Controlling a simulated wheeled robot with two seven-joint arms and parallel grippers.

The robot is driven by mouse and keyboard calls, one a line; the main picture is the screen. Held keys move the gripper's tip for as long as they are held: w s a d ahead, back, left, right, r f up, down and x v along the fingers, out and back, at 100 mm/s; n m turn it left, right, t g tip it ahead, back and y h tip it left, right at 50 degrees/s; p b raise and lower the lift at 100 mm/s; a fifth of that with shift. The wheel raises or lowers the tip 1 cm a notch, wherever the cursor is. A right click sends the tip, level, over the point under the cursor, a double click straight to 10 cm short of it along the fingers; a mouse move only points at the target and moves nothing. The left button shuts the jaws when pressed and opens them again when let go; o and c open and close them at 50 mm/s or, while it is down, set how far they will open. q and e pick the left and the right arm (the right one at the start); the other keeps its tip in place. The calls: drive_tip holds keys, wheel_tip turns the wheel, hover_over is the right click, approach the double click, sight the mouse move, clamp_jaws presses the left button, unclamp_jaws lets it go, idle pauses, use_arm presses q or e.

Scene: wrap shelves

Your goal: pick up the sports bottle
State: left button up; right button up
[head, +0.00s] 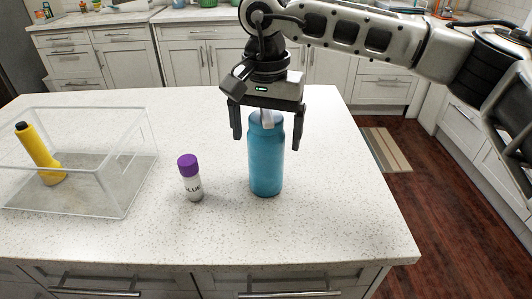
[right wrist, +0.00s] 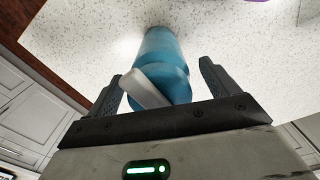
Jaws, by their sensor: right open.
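The blue sports bottle (head: 266,160) stands upright on the speckled white counter. Its top has a light grey loop or spout, seen in the right wrist view (right wrist: 146,90). My right gripper (head: 266,136) is open above the bottle, fingers pointing down, one on each side of the bottle's upper part. In the right wrist view the bottle (right wrist: 165,62) lies between the two fingertips (right wrist: 160,80), with a gap visible on the right side. I cannot tell whether the left finger touches it. My left gripper is not in view.
A glue bottle (head: 191,182) with a purple cap stands just left of the sports bottle. A clear open bin (head: 124,190) further left holds a yellow object (head: 40,155) with a black tip. The counter (head: 340,215) is clear to the right and in front.

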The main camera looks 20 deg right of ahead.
drive_tip(key=shift+r, duration=0.1)
drive_tip(key=c, duration=1.6)
drive_tip(key=shift+c, duration=0.2)
